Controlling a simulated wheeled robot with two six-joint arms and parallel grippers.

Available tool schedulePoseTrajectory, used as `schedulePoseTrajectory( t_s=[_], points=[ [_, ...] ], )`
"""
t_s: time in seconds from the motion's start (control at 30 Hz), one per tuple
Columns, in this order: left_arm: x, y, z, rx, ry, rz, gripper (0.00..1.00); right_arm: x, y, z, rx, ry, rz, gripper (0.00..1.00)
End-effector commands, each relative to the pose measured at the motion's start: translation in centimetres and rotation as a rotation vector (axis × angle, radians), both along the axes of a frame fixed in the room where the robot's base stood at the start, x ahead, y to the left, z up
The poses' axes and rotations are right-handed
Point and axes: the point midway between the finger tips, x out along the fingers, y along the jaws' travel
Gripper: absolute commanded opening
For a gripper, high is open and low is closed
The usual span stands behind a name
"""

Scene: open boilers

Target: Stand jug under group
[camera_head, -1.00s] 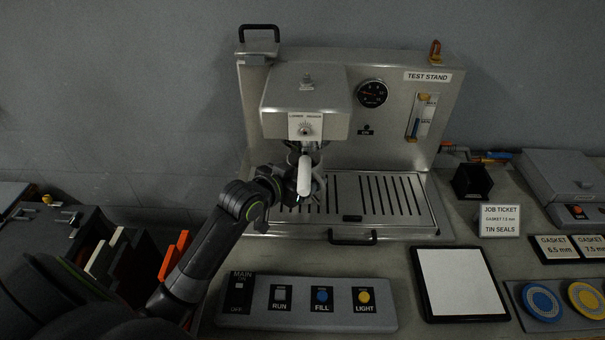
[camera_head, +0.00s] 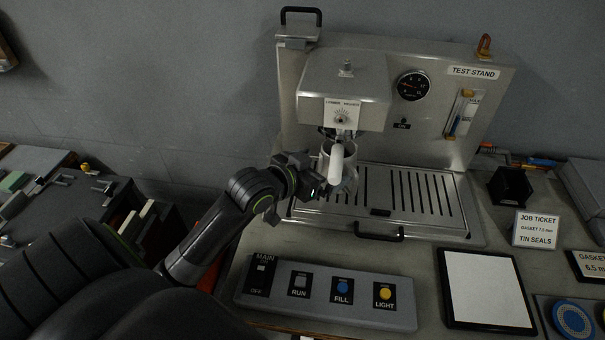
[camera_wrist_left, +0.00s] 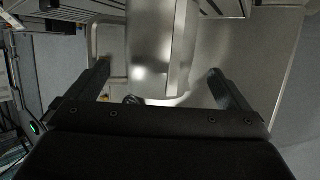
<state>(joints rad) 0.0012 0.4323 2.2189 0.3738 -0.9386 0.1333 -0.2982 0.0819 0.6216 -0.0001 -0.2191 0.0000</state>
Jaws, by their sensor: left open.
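The steel jug (camera_head: 325,160) stands on the drip tray (camera_head: 420,195) under the group (camera_head: 342,118) of the test stand. It looks upright. The group's white handle (camera_head: 336,165) hides part of it. My left gripper (camera_head: 322,187) is open at the jug's left front side. In the left wrist view the jug's shiny wall (camera_wrist_left: 152,50) lies ahead between the two spread fingers, with visible gaps on both sides. My right gripper is not in view.
A switch panel (camera_head: 325,297) lies in front of the tray. A framed white pad (camera_head: 487,290), a job ticket (camera_head: 536,230) and a black holder (camera_head: 510,186) are to the right. Dark bins (camera_head: 130,215) stand at left. The right part of the tray is clear.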

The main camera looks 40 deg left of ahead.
Motion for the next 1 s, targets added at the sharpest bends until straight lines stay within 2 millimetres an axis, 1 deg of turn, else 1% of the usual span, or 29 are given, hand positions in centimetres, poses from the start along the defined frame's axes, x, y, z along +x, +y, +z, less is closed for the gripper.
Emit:
schedulePoseTrajectory(
  t_s=[0.03,0.2,0.4,0.57,1.0],
  points=[
    [-1.0,0.2,0.2,0.006,0.001,-0.002,1.00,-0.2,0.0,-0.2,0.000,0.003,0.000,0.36],
    [-4.0,0.7,1.4,0.005,0.001,-0.004,1.00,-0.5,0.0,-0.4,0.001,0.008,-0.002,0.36],
    [-5.8,1.0,2.1,0.002,0.001,-0.002,1.00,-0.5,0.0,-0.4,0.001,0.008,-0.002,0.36],
    [-6.3,1.1,2.3,-0.001,0.001,-0.002,1.00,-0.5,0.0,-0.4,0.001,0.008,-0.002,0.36],
    [-6.3,1.1,2.3,-0.002,0.000,-0.002,1.00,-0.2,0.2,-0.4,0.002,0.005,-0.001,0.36]
  ],
)
